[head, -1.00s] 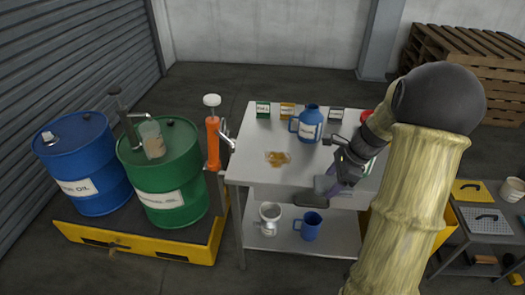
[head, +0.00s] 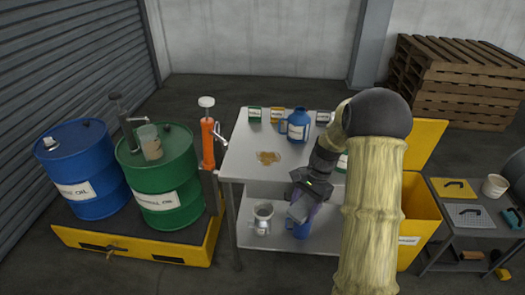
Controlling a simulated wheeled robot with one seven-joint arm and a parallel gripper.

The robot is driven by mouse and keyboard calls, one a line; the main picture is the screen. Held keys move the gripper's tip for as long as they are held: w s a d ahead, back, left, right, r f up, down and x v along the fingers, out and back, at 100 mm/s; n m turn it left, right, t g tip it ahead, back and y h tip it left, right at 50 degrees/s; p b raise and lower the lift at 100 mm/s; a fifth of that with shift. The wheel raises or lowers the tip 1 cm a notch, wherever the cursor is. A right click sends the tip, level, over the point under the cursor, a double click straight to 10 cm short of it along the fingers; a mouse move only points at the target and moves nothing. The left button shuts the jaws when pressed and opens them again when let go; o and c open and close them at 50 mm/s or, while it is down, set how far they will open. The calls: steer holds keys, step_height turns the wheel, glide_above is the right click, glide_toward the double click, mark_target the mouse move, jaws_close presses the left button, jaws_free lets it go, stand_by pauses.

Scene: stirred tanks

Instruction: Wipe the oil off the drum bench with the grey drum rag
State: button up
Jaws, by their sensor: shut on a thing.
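The drum bench (head: 240,165) is a light grey table with a lower shelf. An amber-brown oil patch (head: 268,158) lies on its top, left of the middle. My gripper (head: 298,210) is in front of the bench's front edge, to the right of and nearer than the oil. It points down and is shut on a small grey thing, which I take as the grey drum rag (head: 300,214). The gripper and arm hide part of it, and its exact shape is hard to make out. It is apart from the oil.
A blue jug (head: 298,126) and small labelled boxes (head: 255,114) stand at the bench's back. A grey jug (head: 263,215) and a blue mug (head: 301,231) are on the lower shelf. An orange pump (head: 208,145) and green drum (head: 165,180) are left. A yellow bin (head: 417,215) is right.

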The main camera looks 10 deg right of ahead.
steer(key=w+a+f+n+g+h, duration=0.1)
steer(key=a+f+n+g+h, duration=0.1)
steer(key=a+f+n, duration=0.5)
steer(key=f+n+h, duration=0.1)
steer(key=n, duration=0.3)
steer(key=shift+w+f+n+h, duration=0.2)
steer(key=shift+n+h, duration=0.1)
steer(key=shift+n, duration=0.1)
steer(key=shift+a, duration=0.1)
